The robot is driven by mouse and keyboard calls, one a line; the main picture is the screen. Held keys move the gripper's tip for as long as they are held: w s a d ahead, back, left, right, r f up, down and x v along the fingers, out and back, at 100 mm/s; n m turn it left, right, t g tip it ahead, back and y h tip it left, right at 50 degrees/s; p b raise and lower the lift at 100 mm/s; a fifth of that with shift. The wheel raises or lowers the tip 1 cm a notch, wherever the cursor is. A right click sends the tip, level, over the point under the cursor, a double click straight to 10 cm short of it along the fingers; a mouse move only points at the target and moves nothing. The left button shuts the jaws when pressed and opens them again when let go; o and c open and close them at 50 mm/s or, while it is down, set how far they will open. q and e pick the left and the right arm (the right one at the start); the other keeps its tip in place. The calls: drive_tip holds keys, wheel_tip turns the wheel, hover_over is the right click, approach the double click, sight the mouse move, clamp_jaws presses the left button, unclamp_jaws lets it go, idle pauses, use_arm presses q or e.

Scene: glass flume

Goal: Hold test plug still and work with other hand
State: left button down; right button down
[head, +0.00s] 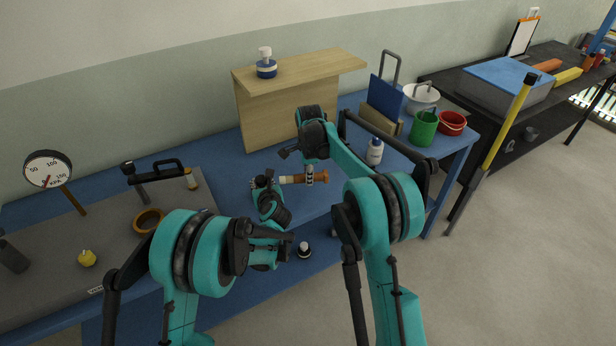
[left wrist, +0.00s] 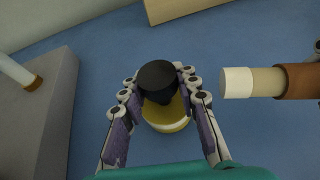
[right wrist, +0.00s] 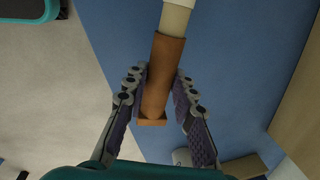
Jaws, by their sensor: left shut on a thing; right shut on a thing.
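The test plug has a black round top (left wrist: 157,75) and a yellow base with a pale rim (left wrist: 168,122). My left gripper (head: 264,184) is shut on its black part, over the blue bench. My right gripper (head: 310,172) is shut on a stick with a brown grip (right wrist: 166,70), a cream shaft and a white tip. In the head view the stick (head: 291,180) lies level and points left at the plug. In the left wrist view its white tip (left wrist: 236,82) is right of the plug, with a gap between them.
A wooden box (head: 265,115) stands behind the grippers, with a pump bottle on top. A white bottle (head: 375,153), green bucket (head: 424,128) and red bucket (head: 452,123) stand right. A grey panel (head: 60,250) with a gauge (head: 47,169) and brown ring (head: 148,221) is left.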

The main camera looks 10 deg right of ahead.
use_arm(q)
drive_tip(key=c, duration=1)
unclamp_jaws()
drive_tip(key=shift+c, duration=0.2)
drive_tip(key=v, duration=1.2)
